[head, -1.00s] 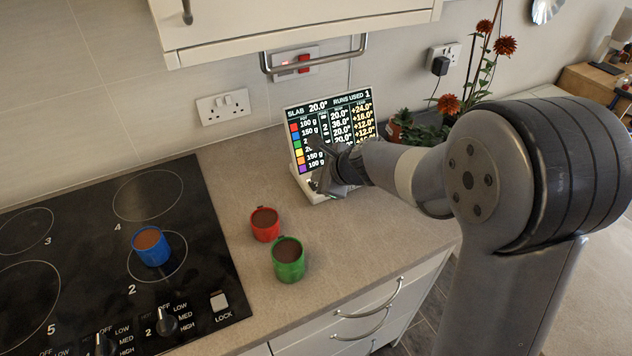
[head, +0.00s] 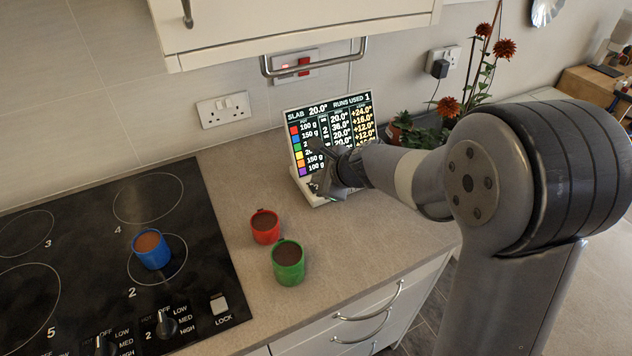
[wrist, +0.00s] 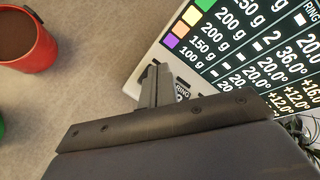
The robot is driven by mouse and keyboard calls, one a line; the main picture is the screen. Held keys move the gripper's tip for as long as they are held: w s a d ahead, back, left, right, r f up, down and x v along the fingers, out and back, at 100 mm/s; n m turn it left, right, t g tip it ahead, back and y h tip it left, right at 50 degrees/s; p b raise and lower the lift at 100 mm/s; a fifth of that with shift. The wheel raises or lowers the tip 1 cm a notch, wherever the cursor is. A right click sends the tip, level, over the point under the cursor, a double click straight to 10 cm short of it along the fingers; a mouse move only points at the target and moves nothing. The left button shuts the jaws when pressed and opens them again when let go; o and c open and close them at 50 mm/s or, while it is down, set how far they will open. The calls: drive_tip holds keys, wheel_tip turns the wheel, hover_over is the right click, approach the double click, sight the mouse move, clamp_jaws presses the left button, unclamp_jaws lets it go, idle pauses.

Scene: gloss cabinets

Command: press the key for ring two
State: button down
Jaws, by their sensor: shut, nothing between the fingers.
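A white-framed display stand (head: 298,172) stands on the worktop against the wall, its screen (head: 322,120) reading slab 20.0° and runs used 1. In the wrist view a dark key (wrist: 182,91) marked RING shows on the stand's base, right beside the fingers; its number is partly hidden. My gripper (head: 328,183) is shut and empty, its tips over the stand's base in front of the screen. In the wrist view the fingertips (wrist: 154,84) are at the base, close to the RING key; I cannot tell whether they touch.
A blue pot (head: 151,250) stands on hob ring 2. A red pot (head: 265,227) and a green pot (head: 288,263) stand on the worktop left of the stand. A flowering plant (head: 432,135) stands behind my arm. A rail (head: 315,60) hangs above.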

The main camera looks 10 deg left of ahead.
drive_tip(key=shift+r+p, duration=0.3)
drive_tip(key=shift+r, duration=0.3)
wheel_tip(320, 180, up, 6)
drive_tip(key=p, duration=0.5)
drive_tip(key=shift+p, duration=0.35)
